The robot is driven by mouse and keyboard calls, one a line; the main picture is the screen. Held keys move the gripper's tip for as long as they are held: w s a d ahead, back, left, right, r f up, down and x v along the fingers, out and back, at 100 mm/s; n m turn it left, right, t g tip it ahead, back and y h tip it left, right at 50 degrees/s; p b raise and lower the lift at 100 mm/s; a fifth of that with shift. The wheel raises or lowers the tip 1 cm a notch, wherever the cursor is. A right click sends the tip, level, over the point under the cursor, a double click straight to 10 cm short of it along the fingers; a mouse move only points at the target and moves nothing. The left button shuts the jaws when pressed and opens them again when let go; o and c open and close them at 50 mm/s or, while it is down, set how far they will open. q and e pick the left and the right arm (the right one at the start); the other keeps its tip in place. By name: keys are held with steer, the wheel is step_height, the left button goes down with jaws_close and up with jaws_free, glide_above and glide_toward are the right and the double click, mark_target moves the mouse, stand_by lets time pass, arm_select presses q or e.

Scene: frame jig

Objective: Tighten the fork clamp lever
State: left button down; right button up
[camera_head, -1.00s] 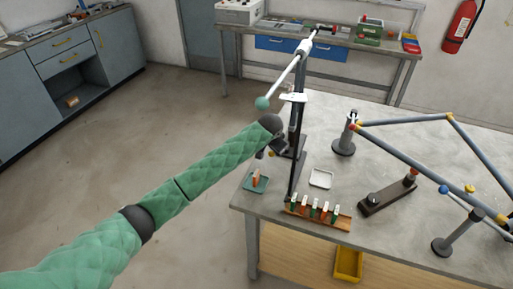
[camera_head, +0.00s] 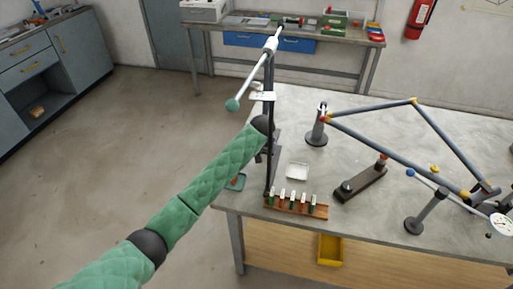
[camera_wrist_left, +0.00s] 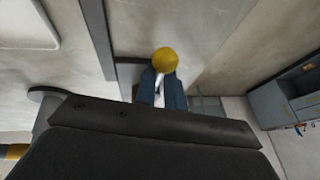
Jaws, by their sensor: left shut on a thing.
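A tall dark stand post (camera_head: 268,85) rises at the left edge of the workbench. It carries a long white bar with a teal ball (camera_head: 233,104) at its lower end. In the left wrist view a lever with a yellow ball knob (camera_wrist_left: 165,60) and a pale shaft stands between the blue-grey fingers of my left gripper (camera_wrist_left: 162,90), which is shut on it. My right gripper is not in view.
A bike frame (camera_head: 380,148) is held on supports at the right of the workbench (camera_head: 320,225).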

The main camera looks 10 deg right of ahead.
arm_select(q)
steer(key=shift+s+a+f, duration=0.1)
steer(key=shift+s+f, duration=0.15)
steer(key=shift+f, duration=0.25)
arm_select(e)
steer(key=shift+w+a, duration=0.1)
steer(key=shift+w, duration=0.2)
arm_select(q)
steer(key=c, duration=1.5)
jaws_free()
steer(key=shift+r, duration=0.35)
steer(key=shift+w+r, duration=0.1)
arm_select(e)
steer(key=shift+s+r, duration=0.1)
